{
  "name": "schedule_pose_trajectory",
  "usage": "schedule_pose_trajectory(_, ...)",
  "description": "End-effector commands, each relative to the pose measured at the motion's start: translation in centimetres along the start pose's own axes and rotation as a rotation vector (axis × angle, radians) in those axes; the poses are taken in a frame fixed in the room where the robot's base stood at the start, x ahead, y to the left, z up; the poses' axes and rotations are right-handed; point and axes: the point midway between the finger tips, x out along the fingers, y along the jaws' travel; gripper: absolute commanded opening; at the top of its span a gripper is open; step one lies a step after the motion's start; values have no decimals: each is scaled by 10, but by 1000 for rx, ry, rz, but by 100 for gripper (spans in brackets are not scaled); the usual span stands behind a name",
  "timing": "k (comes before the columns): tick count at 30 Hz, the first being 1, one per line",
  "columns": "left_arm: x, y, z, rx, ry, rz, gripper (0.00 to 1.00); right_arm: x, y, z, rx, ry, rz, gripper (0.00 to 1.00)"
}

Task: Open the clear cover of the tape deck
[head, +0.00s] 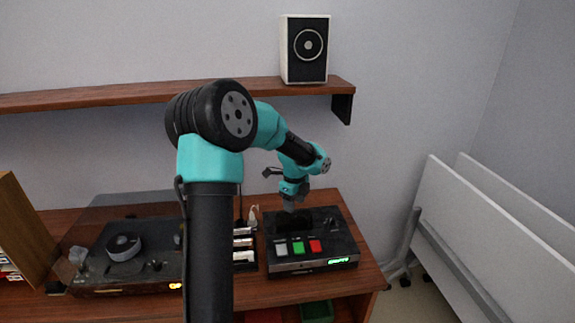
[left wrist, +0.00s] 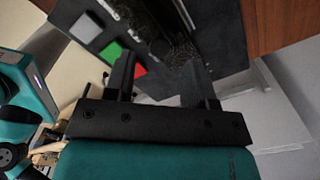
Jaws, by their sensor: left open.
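The tape deck (head: 312,264) is a dark box at the right of the wooden bench, with white, green and red keys and a lit green display on its front. Its clear cover is hard to make out; a dark window-like area shows in the left wrist view (left wrist: 172,32), and I cannot tell its position. My left gripper (head: 289,208) points down over the back part of the deck, open and empty. In the left wrist view its two fingers (left wrist: 158,88) are apart in front of the deck's keys; I cannot tell whether they touch it. My right gripper is not in view.
A player with a tinted clear lid (head: 118,212) stands at the left of the bench. A narrow unit with light switches (head: 243,242) sits between it and the deck. A shelf (head: 100,96) holds a speaker (head: 306,50). White folded panels (head: 480,225) stand at the right.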

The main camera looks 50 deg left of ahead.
Motion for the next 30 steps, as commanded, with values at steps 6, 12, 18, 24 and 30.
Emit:
schedule_pose_trajectory(6,-36,-1,0,0,0,-4,50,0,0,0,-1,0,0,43)
schedule_pose_trajectory(12,-66,0,0,-1,1,-2,50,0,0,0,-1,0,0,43)
schedule_pose_trajectory(18,-97,0,1,-1,0,-3,50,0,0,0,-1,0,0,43)
schedule_pose_trajectory(24,-125,0,0,0,1,-2,50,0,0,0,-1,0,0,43)
schedule_pose_trajectory(30,-139,0,0,0,2,1,50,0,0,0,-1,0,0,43)
